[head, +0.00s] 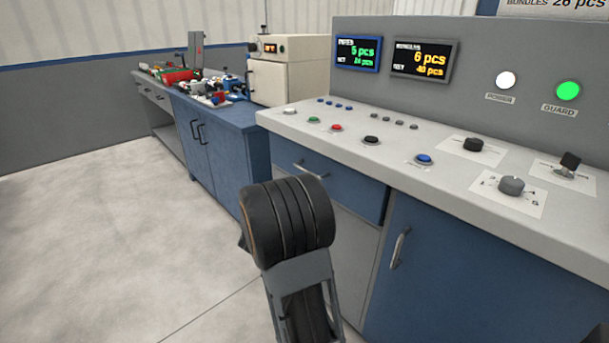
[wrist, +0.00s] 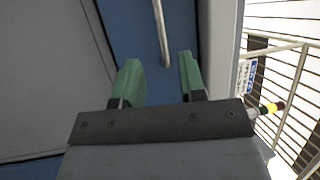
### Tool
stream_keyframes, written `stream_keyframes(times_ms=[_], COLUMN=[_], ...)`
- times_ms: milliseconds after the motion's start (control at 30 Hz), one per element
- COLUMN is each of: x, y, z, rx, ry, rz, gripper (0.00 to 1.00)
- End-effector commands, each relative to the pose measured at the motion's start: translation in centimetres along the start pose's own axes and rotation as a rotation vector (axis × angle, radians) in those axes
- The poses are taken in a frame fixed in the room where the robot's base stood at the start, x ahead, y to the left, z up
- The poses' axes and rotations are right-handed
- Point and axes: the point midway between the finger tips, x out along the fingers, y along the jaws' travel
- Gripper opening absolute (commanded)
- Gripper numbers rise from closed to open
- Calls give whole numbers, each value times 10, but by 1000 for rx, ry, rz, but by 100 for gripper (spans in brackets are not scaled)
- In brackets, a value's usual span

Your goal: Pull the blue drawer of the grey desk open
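The blue drawer (head: 338,188) sits under the grey desk's top (head: 385,151) and looks shut in the head view. Its silver bar handle (head: 311,170) is on its front; my arm stands before the desk and hides part of the area below. In the wrist view the drawer front (wrist: 133,28) appears as a blue strip turned on its side, with the handle (wrist: 160,28) running upward. My gripper (wrist: 159,65) has green fingers, open and apart. The handle's near end shows between the fingertips; I cannot tell how far beyond them it is. My gripper is hidden in the head view.
A blue door (head: 470,268) with its own handle (head: 399,248) is right of the drawer. A grey panel (head: 350,245) is below it. A blue cabinet (head: 222,140) stands farther left. Open floor (head: 110,235) lies at left. A railing (wrist: 290,90) shows in the wrist view.

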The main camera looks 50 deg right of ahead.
Motion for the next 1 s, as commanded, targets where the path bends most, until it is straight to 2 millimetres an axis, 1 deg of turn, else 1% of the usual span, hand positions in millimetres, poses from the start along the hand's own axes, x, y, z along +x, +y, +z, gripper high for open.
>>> stream_keyframes(times_ms=[33, 200, 400, 500, 700, 1000], x=[11, 44, 77, 88, 102, 105], y=[1, 1, 1, 1, 1, 0], z=[-1, 0, 0, 0, 1, 1], rx=[1, 0, -1, -1, -2, -2], ry=[4, 2, 0, -1, -3, -4], rz=[-1, -1, 1, 1, 1, 1], gripper=[37, 37, 37, 37, 37, 37])
